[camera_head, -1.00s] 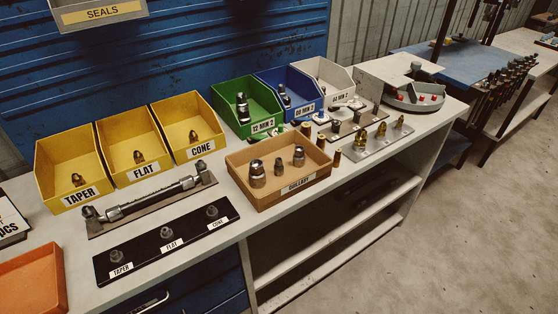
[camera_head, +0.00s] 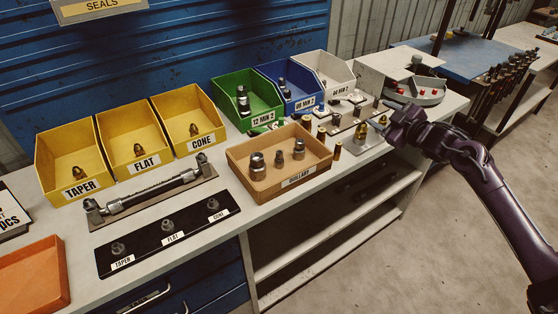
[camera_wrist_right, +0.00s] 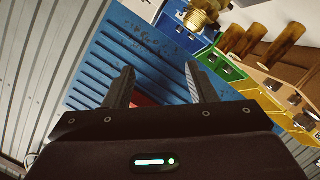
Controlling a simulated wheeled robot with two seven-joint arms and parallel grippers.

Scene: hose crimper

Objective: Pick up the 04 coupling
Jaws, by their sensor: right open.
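My right gripper (camera_head: 384,122) comes in from the right, above the small metal plate (camera_head: 360,149) at the bench's front edge. In the right wrist view its two fingers (camera_wrist_right: 158,82) are apart with nothing between them. A brass-coloured fitting (camera_head: 360,133) stands on the plate beside the fingers. In the right wrist view a brass fitting (camera_wrist_right: 203,14) lies beyond the fingertips at the top. The other fittings on the plate are mostly hidden by my gripper. The white bin (camera_head: 326,70) carries a label reading 04. No number on the plate fittings is readable. My left gripper is out of view.
A tan tray (camera_head: 243,172) with several fittings stands left of the plate. Brass sleeves (camera_head: 337,149) stand between them. Blue (camera_head: 290,82) and green (camera_head: 246,99) bins are behind. A grey round fixture with red parts (camera_head: 422,88) is at the back right.

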